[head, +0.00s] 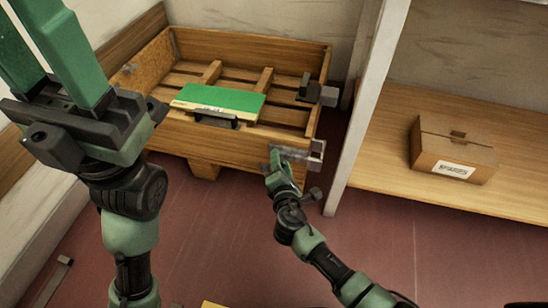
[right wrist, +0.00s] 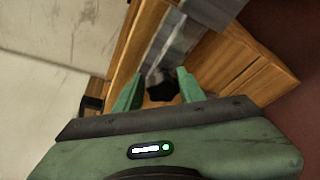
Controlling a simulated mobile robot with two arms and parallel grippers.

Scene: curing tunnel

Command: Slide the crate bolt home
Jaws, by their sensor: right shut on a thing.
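The wooden crate (head: 255,150) stands low, its slatted inside showing. A grey metal bolt (head: 295,154) lies along the right end of its front wall, with a grey bracket (head: 317,155) at the corner. My right gripper (head: 277,162) is shut on the bolt's handle, which it partly hides. In the right wrist view, a dark knob (right wrist: 160,86) shows between the green fingers, beside a grey metal strip (right wrist: 181,32). I cannot tell how far the bolt reaches into the bracket. My left gripper (head: 42,50) is raised at the left, fingers apart, nothing seen between them.
A pale post (head: 362,115) and a shelf with a carton (head: 452,150) stand to the right.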

